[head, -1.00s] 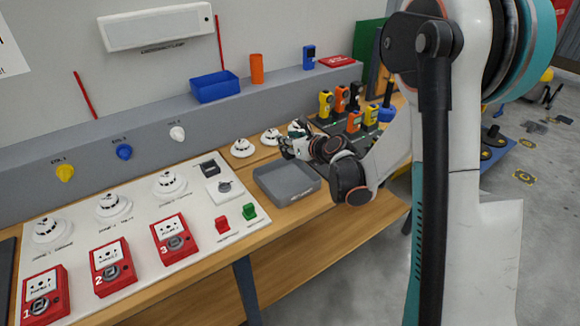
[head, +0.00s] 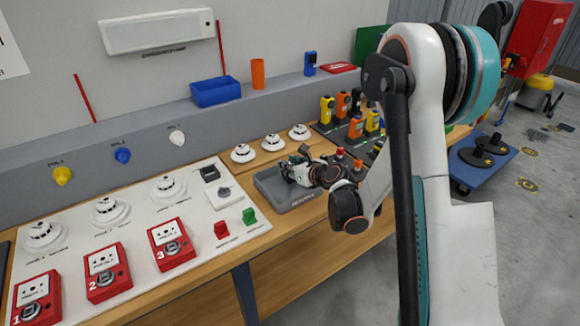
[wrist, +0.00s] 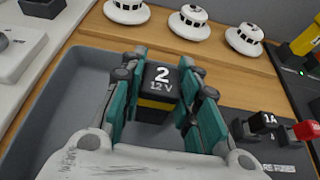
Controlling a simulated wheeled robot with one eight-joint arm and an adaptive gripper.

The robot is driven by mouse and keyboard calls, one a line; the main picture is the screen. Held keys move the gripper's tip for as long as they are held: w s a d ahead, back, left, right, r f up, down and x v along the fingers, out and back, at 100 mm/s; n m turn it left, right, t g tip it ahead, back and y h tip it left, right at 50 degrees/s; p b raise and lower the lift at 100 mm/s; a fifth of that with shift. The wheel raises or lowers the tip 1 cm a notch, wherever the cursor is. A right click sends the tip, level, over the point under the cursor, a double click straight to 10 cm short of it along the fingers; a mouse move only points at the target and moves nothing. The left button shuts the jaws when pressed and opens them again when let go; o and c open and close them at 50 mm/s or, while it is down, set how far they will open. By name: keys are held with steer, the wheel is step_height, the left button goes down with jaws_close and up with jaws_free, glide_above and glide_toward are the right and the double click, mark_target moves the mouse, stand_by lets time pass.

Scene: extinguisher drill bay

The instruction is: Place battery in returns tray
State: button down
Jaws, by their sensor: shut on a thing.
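The battery (wrist: 162,80) is a black block marked "2 12 V" with a yellow band, seen in the wrist view between my fingers. My gripper (wrist: 160,100) is shut on it, with teal finger pads on both sides. In the head view my gripper (head: 290,167) is over the grey returns tray (head: 264,187), toward its back right part. In the wrist view the tray (wrist: 50,110) lies below and around the left of the gripper. The battery's underside is hidden, so I cannot tell whether it touches the tray floor.
Several white detectors (head: 243,153) stand behind the tray. A white panel (head: 130,245) with red call points (head: 172,243) lies to the left. Right of the tray are small red-topped items (head: 340,152) and yellow and orange devices (head: 356,127). A blue bin (head: 215,92) sits on the ledge.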

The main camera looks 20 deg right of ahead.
steer(key=c, duration=1.2)
jaws_free()
steer(key=shift+r, duration=0.15)
steer(key=p+v, duration=0.2)
steer(key=v, duration=1)
steer(key=shift+p, duration=0.4)
